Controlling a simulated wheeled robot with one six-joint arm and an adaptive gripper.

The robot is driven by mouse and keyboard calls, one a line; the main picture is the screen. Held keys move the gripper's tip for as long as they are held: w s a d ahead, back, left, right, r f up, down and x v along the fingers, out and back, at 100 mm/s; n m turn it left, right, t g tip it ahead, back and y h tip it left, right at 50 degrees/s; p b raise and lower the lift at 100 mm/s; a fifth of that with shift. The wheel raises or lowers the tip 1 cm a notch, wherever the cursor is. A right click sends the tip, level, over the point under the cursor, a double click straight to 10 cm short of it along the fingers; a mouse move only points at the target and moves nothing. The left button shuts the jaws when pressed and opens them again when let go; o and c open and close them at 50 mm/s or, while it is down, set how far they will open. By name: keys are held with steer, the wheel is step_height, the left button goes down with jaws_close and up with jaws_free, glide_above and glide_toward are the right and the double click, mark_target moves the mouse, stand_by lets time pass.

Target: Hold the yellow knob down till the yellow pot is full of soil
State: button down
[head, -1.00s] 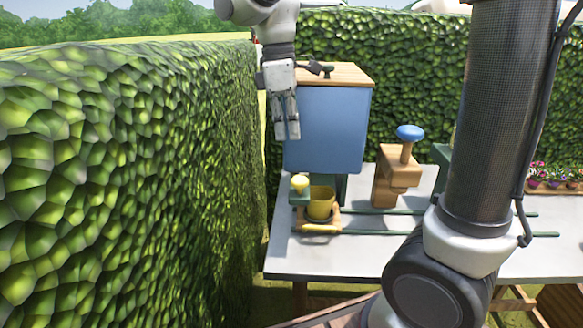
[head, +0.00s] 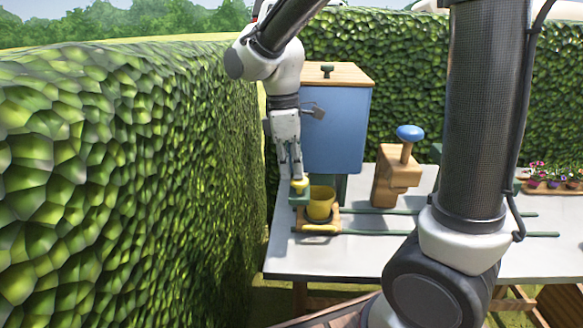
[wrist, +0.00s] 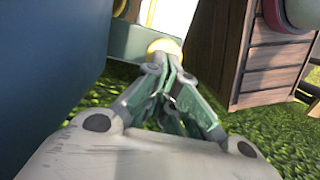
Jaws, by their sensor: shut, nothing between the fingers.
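The yellow knob (head: 300,183) sits on a small green block at the left end of the table. My gripper (head: 292,176) is shut and points down right at the knob; its fingertips look to be at or just above it, and I cannot tell whether they press it. In the wrist view the closed fingertips (wrist: 168,62) overlap the knob (wrist: 164,46). The yellow pot (head: 321,203) stands upright in a wooden carrier beside the knob, below the front of the blue bin (head: 338,130). The soil level inside it cannot be made out.
A wooden press with a blue knob (head: 410,133) stands right of the bin. Green rails (head: 450,235) run along the white table (head: 345,262). A tall hedge (head: 130,170) closes off the left side. A flower tray (head: 552,188) is at the far right.

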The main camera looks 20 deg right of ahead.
steer(key=shift+f, duration=1.05)
steer(key=shift+s+f, duration=0.1)
steer(key=shift+s, duration=0.1)
stand_by(1.8)
step_height(320, 180, up, 14)
steer(key=w+a, duration=0.1)
steer(key=w, duration=0.1)
stand_by(0.4)
stand_by(0.3)
steer(key=s+d+f+m+t, duration=0.2)
steer(key=s+d+m, duration=0.4)
steer(key=s+d, duration=0.2)
steer(key=s+d+f+m+t, duration=0.2)
steer(key=s+d+m+t, duration=0.1)
steer(key=s+d+m, duration=0.4)
steer(key=s+d, duration=0.1)
steer(key=d, duration=0.1)
steer(key=shift+s+d+m+t+y, duration=0.15)
steer(key=shift+d+m+t+y, duration=0.15)
steer(key=shift+y, duration=0.1)
